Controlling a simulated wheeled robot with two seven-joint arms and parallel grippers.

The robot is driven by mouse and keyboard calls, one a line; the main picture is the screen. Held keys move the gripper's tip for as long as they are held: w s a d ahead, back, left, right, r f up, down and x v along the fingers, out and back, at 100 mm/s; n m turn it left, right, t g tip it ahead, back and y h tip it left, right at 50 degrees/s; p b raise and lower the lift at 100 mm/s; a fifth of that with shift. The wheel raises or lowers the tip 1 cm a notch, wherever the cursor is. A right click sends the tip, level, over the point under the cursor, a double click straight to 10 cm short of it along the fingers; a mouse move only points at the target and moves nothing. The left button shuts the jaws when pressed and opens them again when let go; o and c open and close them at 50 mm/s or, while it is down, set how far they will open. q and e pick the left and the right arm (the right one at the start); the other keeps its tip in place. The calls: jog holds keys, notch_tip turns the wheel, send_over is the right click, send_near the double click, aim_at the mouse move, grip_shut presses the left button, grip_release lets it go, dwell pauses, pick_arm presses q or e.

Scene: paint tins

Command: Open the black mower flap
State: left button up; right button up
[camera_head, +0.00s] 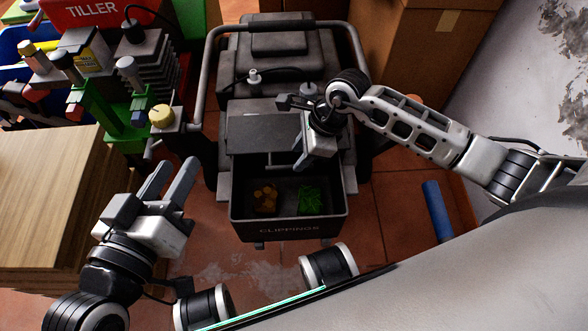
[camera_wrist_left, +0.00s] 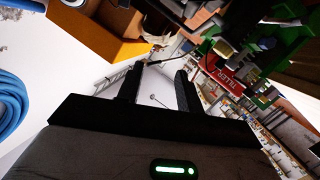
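The dark mower (camera_head: 285,75) stands in the middle of the head view. Its black flap (camera_head: 265,133) is a flat panel above the back of the clippings box (camera_head: 289,229). The front of the box is uncovered, showing brown and green contents. My right gripper (camera_head: 297,128) is at the flap's right edge with its fingers spread apart; contact is unclear. My left gripper (camera_head: 170,178) is left of the box, open and empty, pointing up the picture. Its spread fingers also show in the left wrist view (camera_wrist_left: 158,92).
A wooden block or stack (camera_head: 45,200) stands at the left. A red tiller (camera_head: 95,12) and green tools (camera_head: 100,115) are at the upper left. Cardboard boxes (camera_head: 425,50) stand behind at the right. A blue roll (camera_head: 437,210) lies on the tiled floor at the right.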

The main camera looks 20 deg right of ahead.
aim_at(291, 166)
jog(key=b+x, duration=0.1)
jog(key=x, duration=0.2)
jog(key=shift+a+f+b, duration=0.15)
jog(key=shift+f+b, duration=0.2)
jog(key=shift+b, duration=0.2)
pick_arm(q)
jog(key=shift+w+d+r+n+t+h, duration=0.15)
jog(key=shift+d+r+n+t+h, duration=0.2)
jog(key=shift+r+t+h, duration=0.3)
pick_arm(e)
grip_shut()
pick_arm(q)
jog(key=shift+a, duration=0.1)
pick_arm(e)
jog(key=shift+r, duration=0.1)
